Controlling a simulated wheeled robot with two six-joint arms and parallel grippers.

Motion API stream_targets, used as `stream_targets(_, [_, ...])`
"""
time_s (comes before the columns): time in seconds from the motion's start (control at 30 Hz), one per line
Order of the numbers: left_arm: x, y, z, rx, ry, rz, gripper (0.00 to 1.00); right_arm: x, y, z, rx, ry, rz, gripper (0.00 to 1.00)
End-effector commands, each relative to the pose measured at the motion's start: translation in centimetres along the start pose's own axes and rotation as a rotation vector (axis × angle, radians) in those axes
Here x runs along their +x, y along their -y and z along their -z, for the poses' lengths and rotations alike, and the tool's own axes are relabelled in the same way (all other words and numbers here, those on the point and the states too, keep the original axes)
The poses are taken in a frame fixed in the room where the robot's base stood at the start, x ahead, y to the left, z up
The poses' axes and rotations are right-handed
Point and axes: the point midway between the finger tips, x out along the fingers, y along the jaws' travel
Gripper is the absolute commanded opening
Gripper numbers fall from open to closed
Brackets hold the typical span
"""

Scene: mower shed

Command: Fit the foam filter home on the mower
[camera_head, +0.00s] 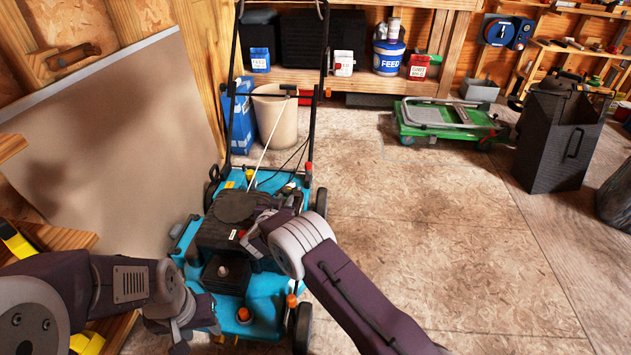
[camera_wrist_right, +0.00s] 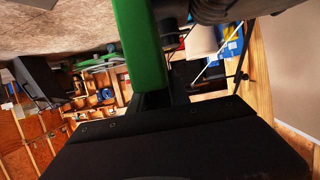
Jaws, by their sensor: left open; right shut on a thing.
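The teal mower (camera_head: 262,290) stands on the floor in the head view, with its black engine (camera_head: 215,235) on top. My right gripper (camera_head: 250,236) is over the engine's right side, its jaws mostly hidden by my wrist. In the right wrist view a bright green slab (camera_wrist_right: 140,45), apparently the foam filter, is close to the camera at the jaws, and my right gripper is shut on it. In the head view I cannot make out the filter. My left gripper (camera_head: 185,338) is open, low at the mower's near left side. The filter's seat cannot be told apart.
The mower's handle (camera_head: 312,110) rises at the back. A beige bin (camera_head: 275,118) stands behind it. A large board (camera_head: 110,135) leans at the left. A green cart (camera_head: 450,120) and a black bin (camera_head: 556,140) stand at the right. The floor right of the mower is clear.

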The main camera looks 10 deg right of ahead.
Motion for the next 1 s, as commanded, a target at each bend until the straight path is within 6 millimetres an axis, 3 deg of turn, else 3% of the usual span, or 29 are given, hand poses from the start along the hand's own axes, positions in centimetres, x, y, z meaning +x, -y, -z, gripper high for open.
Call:
stream_targets(0.03, [1.0,0.0,-0.1,0.000,0.000,0.000,0.45,-0.3,0.9,-1.6,-0.008,0.000,0.019,0.00])
stream_targets(0.2, [1.6,0.0,-0.2,0.000,0.000,0.000,0.45,-1.3,2.7,-2.8,-0.018,-0.001,0.054,0.00])
stream_targets(0.7, [0.7,0.0,-0.1,0.000,0.000,0.000,0.45,-1.6,2.7,-2.6,-0.019,0.003,0.056,0.00])
stream_targets(1.0, [1.9,0.0,-0.2,0.000,0.000,0.000,0.45,-0.9,2.8,-4.3,-0.019,0.002,0.057,0.00])
